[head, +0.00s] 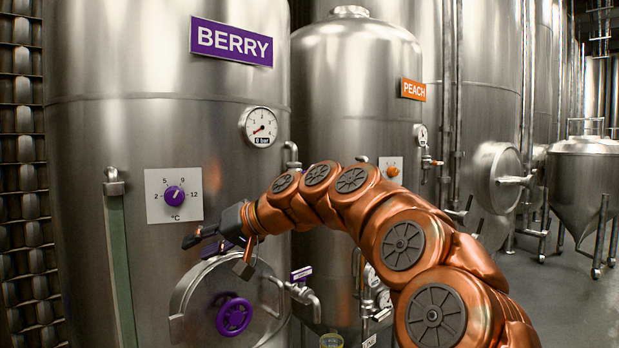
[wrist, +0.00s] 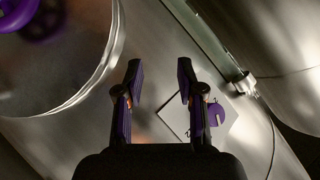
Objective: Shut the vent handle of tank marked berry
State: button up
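The tank marked BERRY (head: 75,135) fills the left of the head view, with a purple BERRY sign (head: 231,42). A purple piece (head: 217,249) shows beside my gripper. I cannot tell which is the vent handle. My gripper (head: 190,241) is in front of the tank, above the round door. In the wrist view my gripper (wrist: 160,78) is open, with nothing between its fingers.
The round door (head: 190,290) has a purple handwheel (head: 234,316). A pressure gauge (head: 261,127) and purple temperature knob (head: 174,195) are higher up. A level tube (head: 118,260) runs down the left. The PEACH tank (head: 345,80) stands close behind my arm.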

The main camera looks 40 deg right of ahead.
jog(key=s+d+r+m+t+h, duration=0.2)
jog(key=d+r, duration=0.2)
jog(key=d, duration=0.6)
jog(key=s+d+r+m+t+h, duration=0.1)
jog(key=d+r+m+t+h, duration=0.15)
jog(key=d, duration=0.85)
jog(key=s+d+r+m+t+h, duration=0.15)
jog(key=d+r, duration=0.35)
jog(key=d, duration=0.5)
jog(key=shift+t, duration=0.4)
jog(key=shift+w+d+f+p, duration=0.15)
jog(key=shift+w+p, duration=0.35)
jog(key=shift+w, duration=1.35)
jog(key=shift+w+f+p, duration=0.1)
jog(key=shift+w+p, duration=0.4)
jog(key=shift+w, duration=1.35)
grip_shut()
